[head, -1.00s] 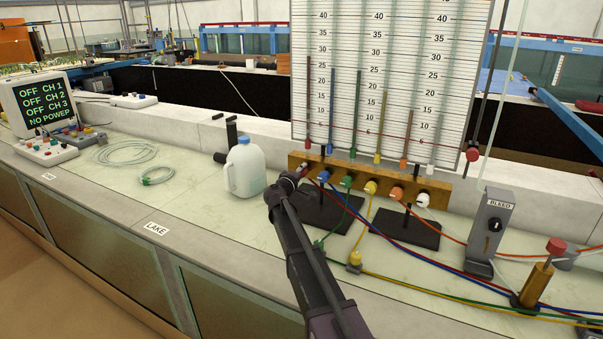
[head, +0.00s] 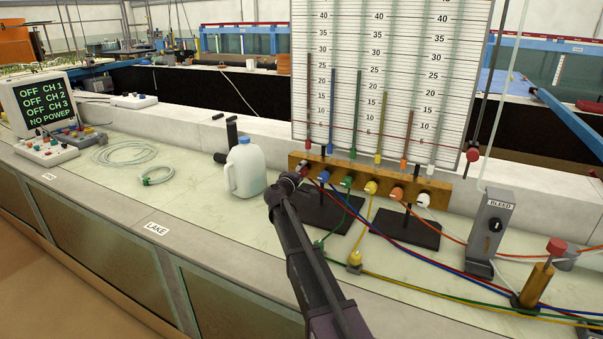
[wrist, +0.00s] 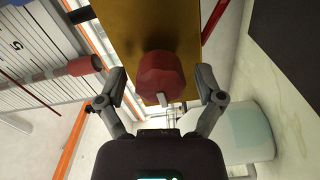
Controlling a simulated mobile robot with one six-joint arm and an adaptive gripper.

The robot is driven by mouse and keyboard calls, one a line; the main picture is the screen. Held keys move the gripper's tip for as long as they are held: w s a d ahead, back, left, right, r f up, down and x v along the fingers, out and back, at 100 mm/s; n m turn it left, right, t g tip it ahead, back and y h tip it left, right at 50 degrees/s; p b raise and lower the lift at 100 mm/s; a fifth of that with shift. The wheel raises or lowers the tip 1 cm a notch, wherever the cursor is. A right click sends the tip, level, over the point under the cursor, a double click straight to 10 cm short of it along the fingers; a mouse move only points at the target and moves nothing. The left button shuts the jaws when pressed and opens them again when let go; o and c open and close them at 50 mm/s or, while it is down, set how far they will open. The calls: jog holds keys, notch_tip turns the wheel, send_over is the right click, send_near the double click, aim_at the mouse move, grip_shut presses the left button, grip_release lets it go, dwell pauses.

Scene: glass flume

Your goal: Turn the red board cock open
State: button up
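The red board cock (wrist: 160,75) is a red faceted knob on the brass-coloured bar (wrist: 156,24) in the wrist view, with a small pale tab at its lower edge. My gripper (wrist: 163,88) is open, one finger on each side of the knob, with a visible gap on both sides. In the head view my gripper (head: 286,186) is at the left end of the brass bar (head: 433,190), and only a bit of the red cock (head: 303,170) shows past it. Blue, green, yellow, orange and white cocks follow to the right.
A milky jug (head: 245,170) stands just left of my gripper; it also shows in the wrist view (wrist: 245,130). The scale board (head: 390,70) rises behind the bar. Coloured tubes cross the bench to the right, near the BLEED box (head: 490,232). The bench front left is clear.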

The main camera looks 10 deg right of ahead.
jog(key=shift+s, duration=0.15)
jog(key=v, duration=1.2)
jog(key=shift+f, duration=0.1)
dwell(0.5)
